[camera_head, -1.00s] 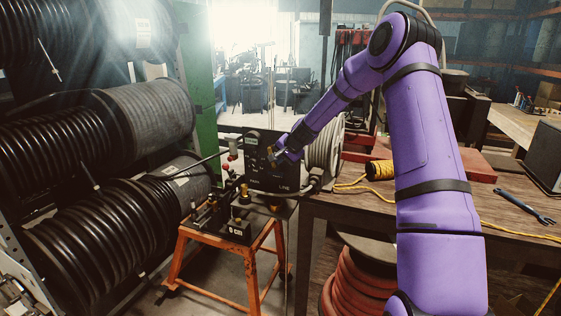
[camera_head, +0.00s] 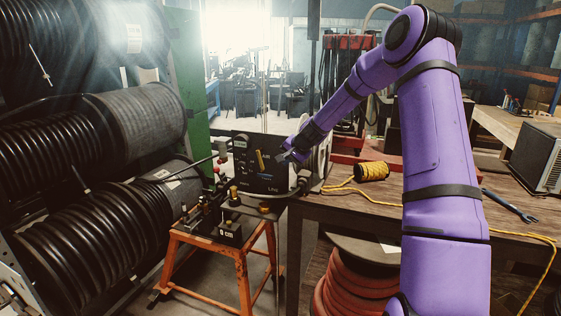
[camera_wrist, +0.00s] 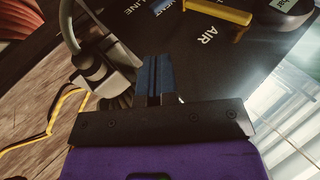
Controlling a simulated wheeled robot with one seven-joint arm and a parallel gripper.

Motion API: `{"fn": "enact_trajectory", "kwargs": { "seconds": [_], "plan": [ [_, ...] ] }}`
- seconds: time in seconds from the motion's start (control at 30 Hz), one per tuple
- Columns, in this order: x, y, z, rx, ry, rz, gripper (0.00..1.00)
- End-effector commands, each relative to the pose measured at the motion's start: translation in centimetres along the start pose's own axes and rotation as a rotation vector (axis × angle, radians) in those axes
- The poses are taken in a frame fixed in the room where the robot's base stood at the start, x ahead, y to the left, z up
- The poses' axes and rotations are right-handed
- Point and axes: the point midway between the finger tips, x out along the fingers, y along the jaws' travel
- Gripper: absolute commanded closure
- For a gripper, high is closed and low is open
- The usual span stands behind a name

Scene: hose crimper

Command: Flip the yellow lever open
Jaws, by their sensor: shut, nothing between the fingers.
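The yellow lever (camera_head: 260,160) is on the front of a black panel box (camera_head: 247,178) and stands up, slightly tilted. In the wrist view the yellow lever (camera_wrist: 216,12) lies across the black panel near the top edge, beside the "AIR" lettering. My gripper (camera_head: 284,157) is just right of the lever in the head view, apart from it. In the wrist view the blue fingers of my gripper (camera_wrist: 155,62) are together with nothing between them, short of the lever. The lever's far end is partly cut off by the frame.
A grey fitting with a hose (camera_wrist: 100,68) sits close beside my fingers. An orange stand (camera_head: 240,262) with a hose crimper is in front of the panel. A wooden bench (camera_head: 370,205) with a yellow rope spool (camera_head: 372,171) is right. Hose reels (camera_head: 90,210) fill the left.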

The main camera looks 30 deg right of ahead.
Motion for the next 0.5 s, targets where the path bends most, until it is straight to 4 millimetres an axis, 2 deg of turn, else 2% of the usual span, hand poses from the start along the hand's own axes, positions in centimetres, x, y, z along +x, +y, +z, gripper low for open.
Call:
{"fn": "enact_trajectory", "kwargs": {
  "seconds": [0.2,0.5],
  "plan": [
    [-2.7,1.9,0.1,0.001,0.001,0.001,1.00],
    [-4.7,3.2,0.3,0.000,0.000,0.001,1.00]
  ]
}}
